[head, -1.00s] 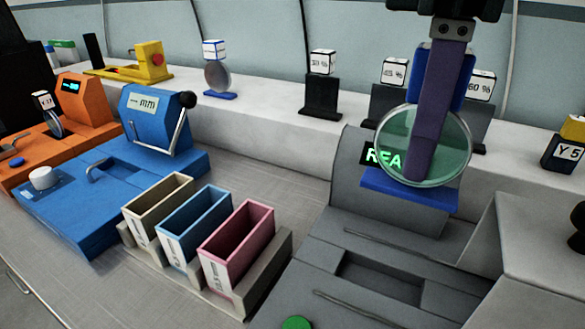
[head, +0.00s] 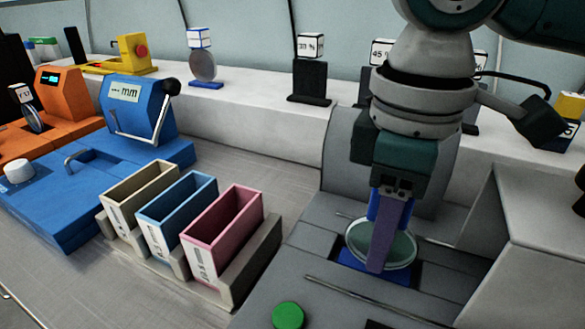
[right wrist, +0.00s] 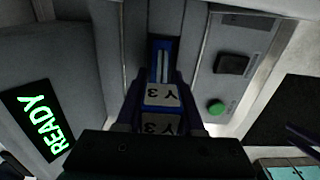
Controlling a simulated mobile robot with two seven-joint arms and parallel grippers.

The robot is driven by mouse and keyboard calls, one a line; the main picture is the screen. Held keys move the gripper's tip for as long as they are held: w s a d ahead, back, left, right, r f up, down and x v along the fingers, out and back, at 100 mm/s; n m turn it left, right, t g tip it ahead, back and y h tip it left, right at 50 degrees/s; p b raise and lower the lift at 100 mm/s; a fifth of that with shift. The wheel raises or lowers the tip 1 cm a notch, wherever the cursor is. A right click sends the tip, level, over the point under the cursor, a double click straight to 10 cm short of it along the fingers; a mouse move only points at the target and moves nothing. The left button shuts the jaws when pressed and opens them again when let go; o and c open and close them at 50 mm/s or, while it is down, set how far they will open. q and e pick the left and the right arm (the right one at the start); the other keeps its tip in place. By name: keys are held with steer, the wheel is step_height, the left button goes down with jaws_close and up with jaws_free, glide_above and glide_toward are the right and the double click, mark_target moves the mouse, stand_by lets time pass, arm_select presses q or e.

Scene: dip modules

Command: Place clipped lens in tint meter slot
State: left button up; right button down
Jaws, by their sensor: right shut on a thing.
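The clipped lens (head: 401,247) is a round, pale green disc with a blue clip and blue base. My right gripper (head: 382,262) is shut on it, purple finger in front of the disc. In the right wrist view the fingers (right wrist: 160,100) hold a white tag block (right wrist: 160,95) marked "Y 3". The grey tint meter (head: 335,285) has a dark recessed slot (head: 432,275) in its deck. The lens base is at this slot; whether it is seated or just above, I cannot tell. My left gripper is not in view.
A green button (head: 287,316) is on the deck in front. The meter's display (right wrist: 39,122) reads READY. Beige, blue and pink (head: 225,225) bins stand left of the meter. Percent-marked stands (head: 310,80) line the back shelf. A grey block (head: 540,215) rises at the right.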

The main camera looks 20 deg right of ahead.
steer(key=shift+f, duration=0.1)
steer(key=c, duration=0.5)
jaws_free()
step_height(320, 180, up, 12)
steer(key=p, duration=0.2)
steer(key=shift+p, duration=0.3)
